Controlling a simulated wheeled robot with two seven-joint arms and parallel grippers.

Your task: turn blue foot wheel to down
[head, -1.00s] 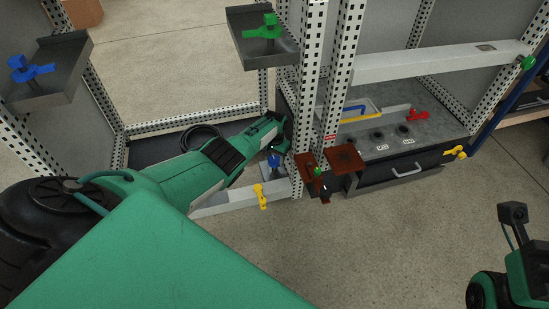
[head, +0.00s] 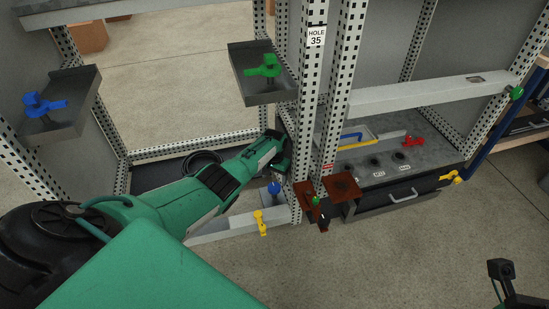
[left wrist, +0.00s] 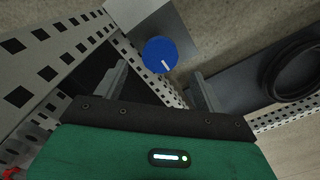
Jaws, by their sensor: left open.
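The blue foot wheel (head: 274,187) is a round blue knob low on the cabinet, on a grey plate near the foot of the perforated post. It shows large in the left wrist view (left wrist: 160,52), with a white pointer mark toward its lower right edge in that picture. My left gripper (left wrist: 160,72) is open, its two grey fingers on either side of the wheel's line and apart from it. In the head view the left gripper (head: 284,153) is just above the wheel, its fingers hard to make out. Only a dark part of my right arm shows at bottom right.
A blue wing handle (head: 44,104) and a green one (head: 268,66) sit on brackets. A yellow handle (head: 260,221) is close below the wheel. Brown plates (head: 341,188) stick out right of the post. A black cable coil (left wrist: 298,70) lies nearby. The floor in front is clear.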

